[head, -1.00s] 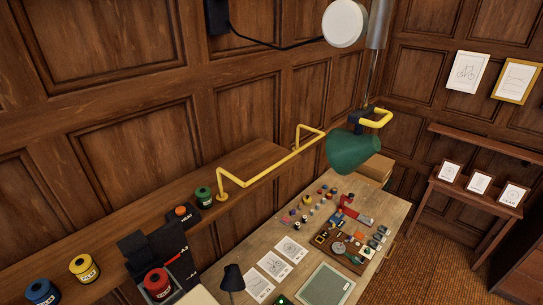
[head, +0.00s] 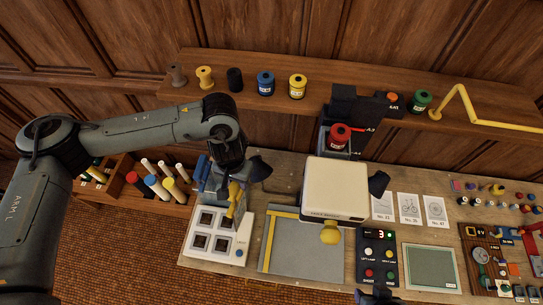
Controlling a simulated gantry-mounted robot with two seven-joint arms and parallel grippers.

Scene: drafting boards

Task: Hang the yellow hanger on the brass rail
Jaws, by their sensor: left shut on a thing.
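My left arm reaches in from the left in the head view. My left gripper (head: 235,187) points down over the left part of the bench, shut on a small yellow thing (head: 235,201) that hangs below the fingers. It looks like the yellow hanger, but its full shape is hard to tell, being small and partly covered. The brass rail (head: 462,98) shows at the far right, a bent yellow-gold bar fixed to the wooden shelf and cut off by the picture edge. The gripper is well to the left of the rail and lower.
A white box (head: 336,188) with a yellow knob (head: 330,233) stands right of the gripper. A white panel with dark squares (head: 218,238) lies below the gripper. Spools, including a blue one (head: 265,84), and a dark stand (head: 352,108) line the shelf (head: 320,90).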

